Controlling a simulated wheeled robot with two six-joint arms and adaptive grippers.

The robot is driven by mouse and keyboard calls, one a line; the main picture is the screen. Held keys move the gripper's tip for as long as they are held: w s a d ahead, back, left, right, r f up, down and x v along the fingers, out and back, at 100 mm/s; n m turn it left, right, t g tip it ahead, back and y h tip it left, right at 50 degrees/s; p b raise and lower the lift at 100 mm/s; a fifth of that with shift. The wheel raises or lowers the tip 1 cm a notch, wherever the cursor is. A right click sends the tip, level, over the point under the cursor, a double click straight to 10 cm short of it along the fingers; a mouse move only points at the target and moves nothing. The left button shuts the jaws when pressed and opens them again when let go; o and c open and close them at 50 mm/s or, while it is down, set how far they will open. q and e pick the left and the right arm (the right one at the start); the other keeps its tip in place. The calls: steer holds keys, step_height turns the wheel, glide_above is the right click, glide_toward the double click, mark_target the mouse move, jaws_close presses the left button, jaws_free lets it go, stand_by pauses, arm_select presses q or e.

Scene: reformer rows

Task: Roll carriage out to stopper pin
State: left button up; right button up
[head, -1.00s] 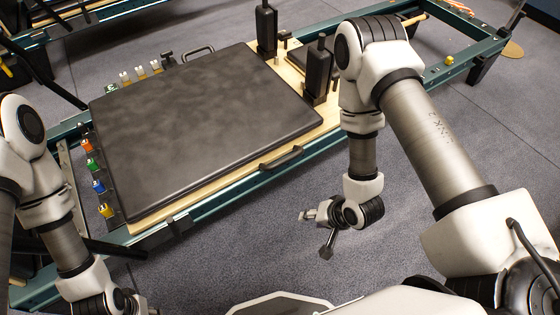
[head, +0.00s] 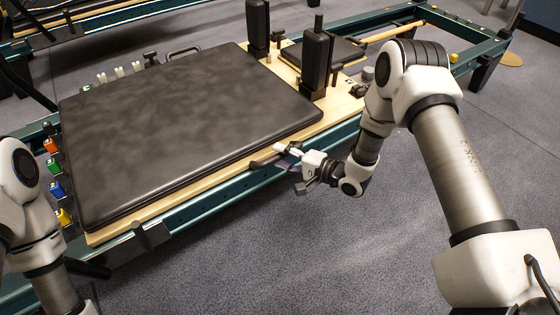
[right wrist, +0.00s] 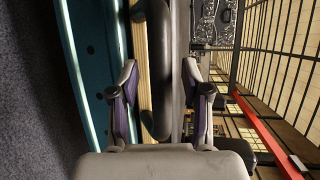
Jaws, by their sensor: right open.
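The carriage is a wooden platform (head: 112,236) with a thick black pad (head: 190,130), sitting on teal rails (head: 200,208). A black handle (head: 262,163) sticks out from its near long side and also shows in the right wrist view (right wrist: 156,75). My right gripper (head: 290,155) is open at the right end of this handle. In the right wrist view its fingers (right wrist: 160,95) stand on either side of the handle, with the wooden edge also between them. A small yellow knob (head: 454,58) is on the far right of the frame; I cannot tell if it is the stopper pin. My left gripper is out of view.
Two black shoulder rests (head: 317,62) stand upright at the carriage's right end, with a smaller black headrest (head: 325,50) beyond. Coloured spring tabs (head: 56,190) line the left end. Grey floor (head: 300,250) in front is clear. Another reformer (head: 100,15) stands behind.

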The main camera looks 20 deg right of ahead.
steer(key=shift+w+a, duration=0.3)
steer(key=shift+w, duration=0.05)
jaws_close()
steer(key=shift+d, duration=0.15)
